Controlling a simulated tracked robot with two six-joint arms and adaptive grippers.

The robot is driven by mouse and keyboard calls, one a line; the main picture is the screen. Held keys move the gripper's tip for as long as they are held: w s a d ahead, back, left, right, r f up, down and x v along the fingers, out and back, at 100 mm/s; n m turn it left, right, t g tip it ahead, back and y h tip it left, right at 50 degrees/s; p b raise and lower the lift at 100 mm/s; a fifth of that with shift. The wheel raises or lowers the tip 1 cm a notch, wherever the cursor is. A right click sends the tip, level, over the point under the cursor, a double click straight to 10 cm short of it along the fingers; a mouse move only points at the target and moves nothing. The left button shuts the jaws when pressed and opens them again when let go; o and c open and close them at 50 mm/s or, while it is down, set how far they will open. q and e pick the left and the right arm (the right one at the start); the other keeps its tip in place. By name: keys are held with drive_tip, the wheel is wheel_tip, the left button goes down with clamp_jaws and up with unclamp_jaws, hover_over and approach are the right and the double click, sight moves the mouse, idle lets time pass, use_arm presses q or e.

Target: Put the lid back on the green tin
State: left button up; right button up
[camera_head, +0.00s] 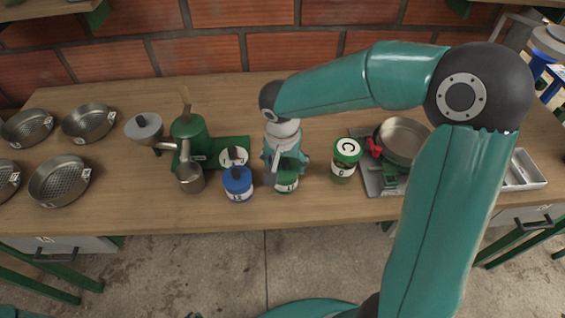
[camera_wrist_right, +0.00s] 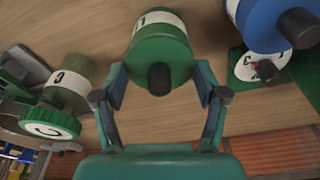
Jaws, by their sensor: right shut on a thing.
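The green tin (camera_head: 286,183), with a white label band, stands near the front of the bench, below my right gripper. In the right wrist view the tin (camera_wrist_right: 158,22) is at the top middle. Its green lid with a dark knob (camera_wrist_right: 160,78) is at the tin's top end, in line with it; I cannot tell whether it is fully seated. My right gripper (camera_wrist_right: 160,92) is shut on the lid, one finger on each side. In the head view the gripper (camera_head: 284,165) hides most of the lid. My left gripper is not in view.
A jar with a green C-marked lid (camera_head: 346,158) stands right, beside a scale with a pan (camera_head: 402,140). Sieves (camera_head: 60,180) fill the left.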

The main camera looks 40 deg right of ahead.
idle(0.3)
drive_tip(key=o, duration=0.9)
drive_tip(key=shift+o, duration=0.2)
drive_tip(key=shift+r, duration=0.15)
drive_tip(key=shift+s+r+p, duration=0.1)
drive_tip(key=shift+r+p, duration=2.1)
drive_tip(key=shift+r, duration=1.2)
clamp_jaws()
